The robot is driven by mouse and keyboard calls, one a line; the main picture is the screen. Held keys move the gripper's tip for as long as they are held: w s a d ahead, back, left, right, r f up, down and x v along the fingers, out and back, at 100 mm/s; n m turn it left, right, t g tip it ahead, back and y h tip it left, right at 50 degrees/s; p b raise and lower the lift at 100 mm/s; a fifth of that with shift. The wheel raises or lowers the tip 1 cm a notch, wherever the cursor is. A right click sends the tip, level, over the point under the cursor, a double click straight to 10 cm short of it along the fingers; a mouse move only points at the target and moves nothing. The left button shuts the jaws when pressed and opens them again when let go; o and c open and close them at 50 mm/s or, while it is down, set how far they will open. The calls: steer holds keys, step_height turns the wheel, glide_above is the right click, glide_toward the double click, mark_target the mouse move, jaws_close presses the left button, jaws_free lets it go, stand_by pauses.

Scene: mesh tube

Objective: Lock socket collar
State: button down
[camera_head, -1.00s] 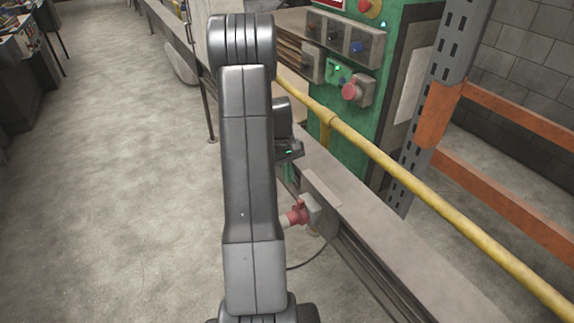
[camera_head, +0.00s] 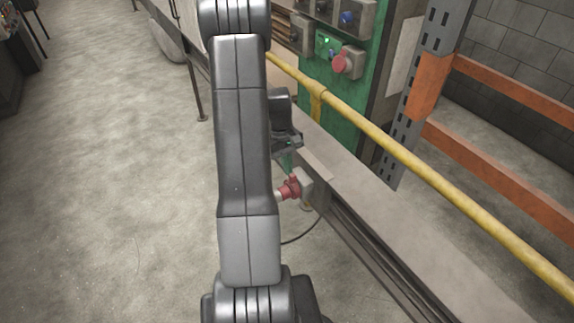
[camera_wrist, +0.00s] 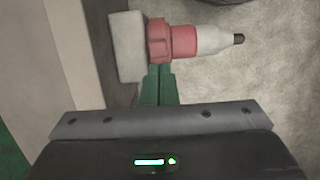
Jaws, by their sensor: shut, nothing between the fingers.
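The red socket collar (camera_wrist: 158,40) is a ribbed ring between a pale grey socket box (camera_wrist: 125,48) and a red and white plug (camera_wrist: 190,41). The plug points right and ends in a dark cable tip. My gripper (camera_wrist: 160,68) has its green fingers together and empty. Their tips lie at the collar's lower edge in the wrist view; I cannot tell whether they touch it. In the head view, the red collar (camera_head: 291,187) shows beside the socket box (camera_head: 305,182), just below my gripper (camera_head: 287,166). My arm partly hides the plug there.
The socket box sits on the side of a long grey ledge (camera_head: 370,205). A yellow rail (camera_head: 420,175) runs above the ledge. A green cabinet (camera_head: 335,75) and an orange and grey rack (camera_head: 430,85) stand behind. Open concrete floor (camera_head: 120,180) lies left.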

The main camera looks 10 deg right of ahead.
mark_target(294, 179)
steer(key=shift+s+d+r+t+y+b, duration=0.1)
steer(key=shift+s+d+t+y+b, duration=0.15)
steer(key=shift+s+t+b, duration=0.45)
steer(key=shift+t+b, duration=0.15)
steer(key=shift+t, duration=0.05)
steer(key=s+t+b, duration=0.1)
steer(key=b, duration=0.1)
steer(key=s+t+y+b, duration=0.1)
steer(key=shift+d+t+b, duration=0.3)
steer(key=shift+d+b, duration=0.05)
steer(key=shift+d, duration=0.05)
steer(key=s+t+b, duration=0.1)
steer(key=b, duration=0.2)
steer(key=t+y+b, duration=0.1)
steer(key=b, duration=0.2)
steer(key=s+d+f+t+b, duration=0.1)
steer(key=b, duration=0.2)
steer(key=shift+s+t+y, duration=0.25)
steer(key=shift+s+t, duration=0.1)
steer(key=shift+t, duration=0.05)
steer(key=shift+r, duration=0.3)
steer(key=shift+w+f, duration=0.1)
steer(key=shift+w+a+f+b, duration=0.25)
steer(key=shift+w+b, duration=0.1)
steer(key=shift+w, duration=0.15)
steer(key=shift+w+r, duration=0.1)
